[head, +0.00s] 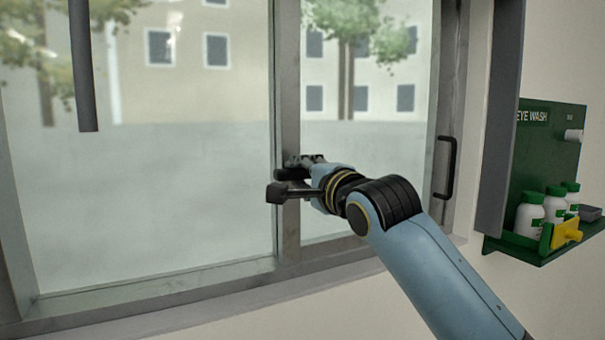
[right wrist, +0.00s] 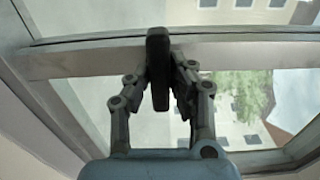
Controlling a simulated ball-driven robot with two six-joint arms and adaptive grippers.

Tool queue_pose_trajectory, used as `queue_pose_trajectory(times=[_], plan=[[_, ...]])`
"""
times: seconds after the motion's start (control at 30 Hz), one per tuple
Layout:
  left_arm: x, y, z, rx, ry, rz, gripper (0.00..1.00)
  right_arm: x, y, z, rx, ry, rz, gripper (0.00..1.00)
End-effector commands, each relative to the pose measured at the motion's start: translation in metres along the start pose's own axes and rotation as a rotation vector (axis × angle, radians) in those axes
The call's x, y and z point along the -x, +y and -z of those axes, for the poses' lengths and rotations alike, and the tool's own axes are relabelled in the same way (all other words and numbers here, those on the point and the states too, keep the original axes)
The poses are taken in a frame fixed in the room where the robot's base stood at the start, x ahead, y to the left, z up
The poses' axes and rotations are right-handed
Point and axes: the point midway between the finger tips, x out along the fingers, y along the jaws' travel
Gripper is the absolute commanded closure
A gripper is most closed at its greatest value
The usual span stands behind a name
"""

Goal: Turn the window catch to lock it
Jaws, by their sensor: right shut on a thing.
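The window catch (head: 288,174) is a small dark part on the upright middle rail of the sliding window, mostly hidden by my gripper in the head view. In the right wrist view the catch (right wrist: 158,68) is a black, elongated lever between my fingers. My right gripper (head: 284,178) reaches in from the lower right and is shut on the lever. Its two fingers (right wrist: 162,76) press on the lever from both sides. How far the catch is turned cannot be told. My left gripper is not in view.
A black pull handle (head: 446,168) is on the right window frame. A green eye wash station (head: 540,160) with white bottles hangs on the wall at right, beside a grey upright panel (head: 500,130). A dark grey bar (head: 83,65) hangs at upper left. The left pane is otherwise clear.

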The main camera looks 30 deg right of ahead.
Motion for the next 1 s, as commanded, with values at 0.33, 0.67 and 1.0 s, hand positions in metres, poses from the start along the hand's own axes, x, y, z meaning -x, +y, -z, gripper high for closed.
queue_pose_trajectory(times=[0.33, 0.67, 1.0], plan=[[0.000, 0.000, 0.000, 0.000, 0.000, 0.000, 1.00, -0.001, -0.005, -0.001, -0.003, -0.002, 0.012, 0.75], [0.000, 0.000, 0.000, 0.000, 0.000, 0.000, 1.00, 0.000, -0.002, 0.000, -0.002, -0.001, 0.005, 0.58], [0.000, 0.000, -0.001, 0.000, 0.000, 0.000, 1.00, 0.040, -0.001, 0.000, -0.001, -0.002, 0.003, 0.58]])
